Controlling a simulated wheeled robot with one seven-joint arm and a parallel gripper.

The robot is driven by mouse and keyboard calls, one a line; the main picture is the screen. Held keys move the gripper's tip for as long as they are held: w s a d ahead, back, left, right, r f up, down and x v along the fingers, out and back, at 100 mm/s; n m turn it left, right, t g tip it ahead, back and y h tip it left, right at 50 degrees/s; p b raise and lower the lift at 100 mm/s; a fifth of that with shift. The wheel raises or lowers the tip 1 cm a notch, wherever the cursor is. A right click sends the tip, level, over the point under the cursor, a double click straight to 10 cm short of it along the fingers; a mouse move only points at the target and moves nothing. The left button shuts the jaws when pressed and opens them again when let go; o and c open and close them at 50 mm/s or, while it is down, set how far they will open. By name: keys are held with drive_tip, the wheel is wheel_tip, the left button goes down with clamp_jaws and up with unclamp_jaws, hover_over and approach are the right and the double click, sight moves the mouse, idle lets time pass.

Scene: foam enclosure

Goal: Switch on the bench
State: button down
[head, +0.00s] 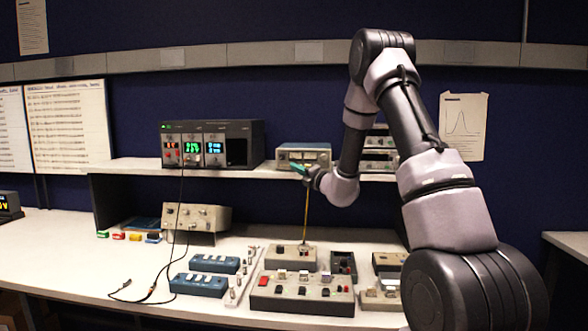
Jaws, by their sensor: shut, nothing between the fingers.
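The bench (60,262) is a long white worktop. On its front middle lies a low beige control box (300,304) with a red switch (264,281) at its left end and several small dark, red and white controls. Whether any switch is on is too small to tell. A smaller beige box (290,264) stands just behind it. My gripper (303,172) is above these boxes, in front of the shelf edge, and is shut. A thin yellowish rod (306,212) runs from beneath my gripper down to the smaller box; how it is fixed is unclear.
A black instrument (250,130) with lit green and red displays stands on the shelf (130,166). Blue boxes (200,285), a beige unit (197,216) and loose dark cables (150,295) lie left of the control box. The worktop's far left is mostly clear.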

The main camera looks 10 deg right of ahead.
drive_tip(key=shift+s, duration=0.1)
drive_tip(key=shift+s+a+r, duration=0.1)
drive_tip(key=shift+s+a, duration=0.1)
drive_tip(key=shift+s, duration=0.35)
drive_tip(key=shift+s+a+r, duration=0.1)
drive_tip(key=shift+s+a, duration=0.15)
drive_tip(key=shift+s, duration=0.55)
drive_tip(key=shift+s+a+r, duration=0.15)
drive_tip(key=shift+s+a, duration=0.15)
drive_tip(key=shift+s, duration=0.45)
drive_tip(key=shift+s+a+r, duration=0.1)
drive_tip(key=shift+s+a, duration=0.15)
drive_tip(key=shift+s, duration=0.55)
